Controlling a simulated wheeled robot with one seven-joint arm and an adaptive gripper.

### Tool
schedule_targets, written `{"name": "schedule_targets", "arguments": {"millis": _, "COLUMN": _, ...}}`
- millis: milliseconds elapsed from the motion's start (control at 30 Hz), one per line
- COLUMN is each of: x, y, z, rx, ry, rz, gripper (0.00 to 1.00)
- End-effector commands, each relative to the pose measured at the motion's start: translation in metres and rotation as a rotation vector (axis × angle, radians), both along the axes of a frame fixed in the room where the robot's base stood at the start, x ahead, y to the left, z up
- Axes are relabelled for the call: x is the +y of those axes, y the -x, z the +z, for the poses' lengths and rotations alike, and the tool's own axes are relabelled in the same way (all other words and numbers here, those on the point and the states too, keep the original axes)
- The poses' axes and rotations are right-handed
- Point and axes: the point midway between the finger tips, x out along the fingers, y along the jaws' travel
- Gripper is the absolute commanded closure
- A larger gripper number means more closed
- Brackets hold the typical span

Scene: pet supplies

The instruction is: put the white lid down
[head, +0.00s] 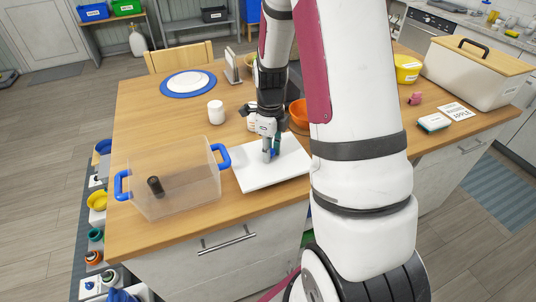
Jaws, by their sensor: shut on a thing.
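The white lid (264,176) is a flat rectangular panel over the table's front middle, right beside the clear box. My gripper (270,154) points down at the middle of the lid, with its fingers shut on it. The exact grasp point is too small to make out. The lid looks roughly level. I cannot tell whether it touches the tabletop or hangs just above it. My arm hides the area at its right edge.
A clear box (184,189) with blue handles holds a dark cylinder (156,187). A white jar (216,112), a white plate on a blue mat (166,90) and an orange bowl (298,112) stand farther back. A large white bin (462,77) stands at right.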

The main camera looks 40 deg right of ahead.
Motion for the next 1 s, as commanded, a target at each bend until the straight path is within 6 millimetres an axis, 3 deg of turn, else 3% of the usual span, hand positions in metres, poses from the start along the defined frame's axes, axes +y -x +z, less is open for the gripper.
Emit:
{"name": "schedule_targets", "arguments": {"millis": 167, "x": -0.004, "y": -0.016, "z": 0.000, "rx": 0.000, "ry": 0.000, "rz": 0.002, "gripper": 1.00}}
{"name": "schedule_targets", "arguments": {"millis": 500, "x": -0.005, "y": -0.015, "z": -0.033, "rx": 0.001, "ry": 0.000, "rz": 0.000, "gripper": 1.00}}
{"name": "schedule_targets", "arguments": {"millis": 900, "x": -0.004, "y": -0.016, "z": -0.039, "rx": 0.001, "ry": 0.000, "rz": 0.001, "gripper": 1.00}}
{"name": "schedule_targets", "arguments": {"millis": 933, "x": -0.004, "y": -0.016, "z": -0.039, "rx": 0.001, "ry": 0.000, "rz": 0.001, "gripper": 0.73}}
{"name": "schedule_targets", "arguments": {"millis": 1000, "x": -0.004, "y": -0.016, "z": -0.039, "rx": 0.000, "ry": 0.000, "rz": 0.001, "gripper": 0.57}}
